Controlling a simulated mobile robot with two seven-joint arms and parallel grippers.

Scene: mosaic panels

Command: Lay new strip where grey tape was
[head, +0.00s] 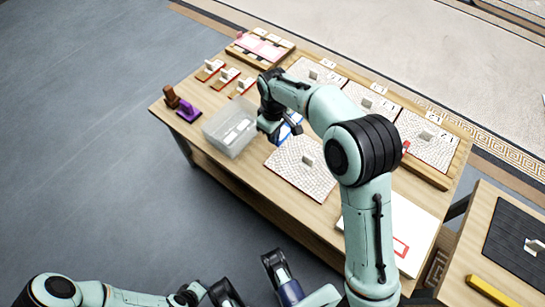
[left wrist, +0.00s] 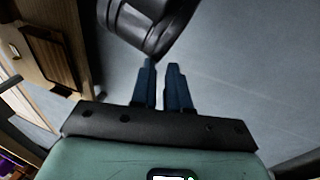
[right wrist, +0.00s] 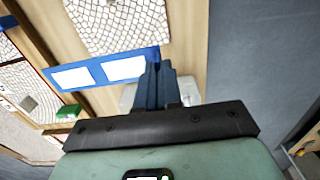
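Several pale mosaic panels lie on the wooden table; one near panel (head: 290,170) has a small grey upright piece on it, and others (head: 368,102) stand in a back row. My right gripper (head: 283,130) is over the table between the clear bin (head: 222,143) and the near panel.
Small red-based pieces (head: 225,78), a pink-topped tray (head: 265,47), and brown (head: 171,96) and purple (head: 189,111) pieces stand at the table's left. A white board with a red outline (head: 400,247) lies at front right. A second table holds a dark mat (head: 515,250) and yellow bar (head: 495,291).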

